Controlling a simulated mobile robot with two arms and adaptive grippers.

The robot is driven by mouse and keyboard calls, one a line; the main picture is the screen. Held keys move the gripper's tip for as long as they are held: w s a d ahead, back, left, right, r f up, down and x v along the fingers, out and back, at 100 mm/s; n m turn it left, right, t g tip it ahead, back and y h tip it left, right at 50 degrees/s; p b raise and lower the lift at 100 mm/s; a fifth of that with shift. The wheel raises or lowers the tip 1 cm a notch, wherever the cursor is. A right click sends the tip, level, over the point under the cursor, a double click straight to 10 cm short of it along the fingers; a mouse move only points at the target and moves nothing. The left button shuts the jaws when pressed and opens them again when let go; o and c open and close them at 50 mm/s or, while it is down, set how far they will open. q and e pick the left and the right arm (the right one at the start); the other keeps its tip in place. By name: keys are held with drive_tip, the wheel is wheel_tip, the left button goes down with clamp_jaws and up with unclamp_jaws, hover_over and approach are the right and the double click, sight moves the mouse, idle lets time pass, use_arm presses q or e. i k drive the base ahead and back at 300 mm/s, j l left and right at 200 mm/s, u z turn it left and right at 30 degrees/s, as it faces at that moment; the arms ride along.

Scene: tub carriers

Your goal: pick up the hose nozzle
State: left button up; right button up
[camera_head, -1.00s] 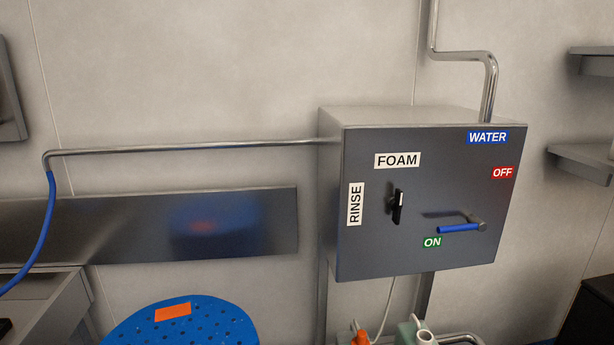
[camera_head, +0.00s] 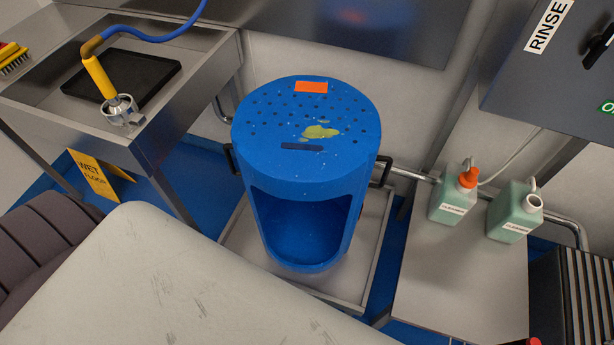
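The hose nozzle (camera_head: 106,86) has a yellow grip and a grey metal head. Neither of my grippers shows in the head view.
A blue perforated tub (camera_head: 310,182) with an open front stands on a low grey platform (camera_head: 245,241). Two green bottles (camera_head: 452,200) (camera_head: 514,213) stand on a shelf at right. A yellow wet-floor sign (camera_head: 93,177) stands under the sink table. A pale scratched surface (camera_head: 170,285) fills the lower left.

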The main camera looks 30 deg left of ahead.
sight(116, 106)
drive_tip(key=j+u, duration=0.1)
drive_tip(key=u, duration=1.95)
